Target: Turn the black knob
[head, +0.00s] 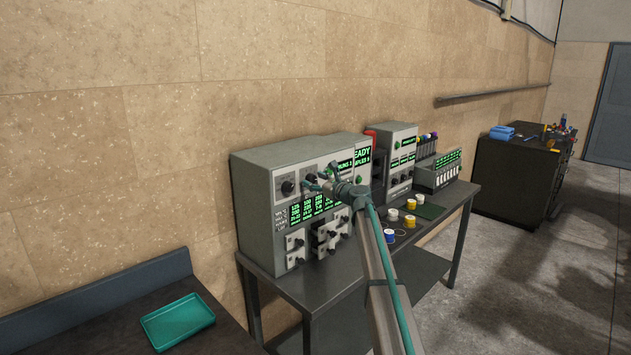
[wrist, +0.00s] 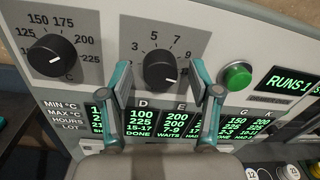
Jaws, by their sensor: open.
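My gripper (wrist: 160,77) is open, with one teal finger on each side of this knob. I cannot tell whether the fingers touch it. A second black knob (wrist: 52,55), on a temperature dial marked 125 to 225, is to the left, outside the fingers. It also shows in the head view (head: 287,187). In the head view my gripper (head: 316,183) is at the panel's upper front and hides the knob between its fingers.
A green button (wrist: 236,76) is just right of the right finger. Green displays (wrist: 142,122) lie below the knobs. A teal tray (head: 178,320) lies at the front left.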

